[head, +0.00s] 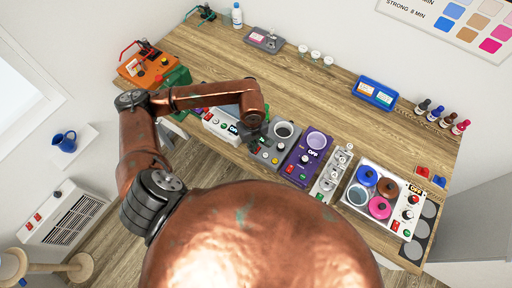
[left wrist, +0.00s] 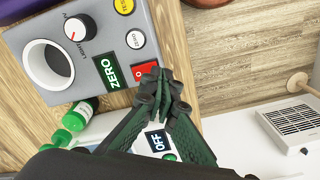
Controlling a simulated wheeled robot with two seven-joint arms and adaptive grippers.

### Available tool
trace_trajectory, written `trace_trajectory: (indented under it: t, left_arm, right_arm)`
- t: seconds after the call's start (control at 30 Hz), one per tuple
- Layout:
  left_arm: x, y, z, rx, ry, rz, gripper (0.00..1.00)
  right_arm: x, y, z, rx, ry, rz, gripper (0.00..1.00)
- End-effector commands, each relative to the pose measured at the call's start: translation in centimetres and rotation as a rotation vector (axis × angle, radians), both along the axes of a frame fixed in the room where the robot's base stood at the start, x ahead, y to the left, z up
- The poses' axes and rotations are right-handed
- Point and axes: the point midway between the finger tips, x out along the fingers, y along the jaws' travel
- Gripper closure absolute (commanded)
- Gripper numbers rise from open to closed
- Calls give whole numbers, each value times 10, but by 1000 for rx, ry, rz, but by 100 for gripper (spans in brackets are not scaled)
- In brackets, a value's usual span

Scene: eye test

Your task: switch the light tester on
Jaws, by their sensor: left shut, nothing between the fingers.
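In the head view the tester (head: 284,147) stands near the table's front edge. My left gripper (left wrist: 163,82) is shut and empty, its fingertips at the red switch; I cannot tell whether they touch. In the head view the gripper (head: 254,133) is at the tester's left side. My right gripper is not in view.
A white device (head: 217,126) with a display reading OFF (left wrist: 157,141) stands left of the tester. A purple device (head: 299,168) stands close on its right. Green bottles (left wrist: 72,122) lie or stand near the tester. The table's middle (head: 310,95) is clear.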

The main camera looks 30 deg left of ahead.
Motion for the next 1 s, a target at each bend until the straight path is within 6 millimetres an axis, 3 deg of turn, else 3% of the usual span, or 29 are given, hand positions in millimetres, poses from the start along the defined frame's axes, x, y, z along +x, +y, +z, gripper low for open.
trace_trajectory:
  t: [0.5, 1.0]
  left_arm:
    - [0, 0, 40, 0, -1, 0, 100]
    - [0, 0, 43, 0, 0, 0, 100]
  right_arm:
    - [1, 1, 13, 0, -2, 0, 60]
    - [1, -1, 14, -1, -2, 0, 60]
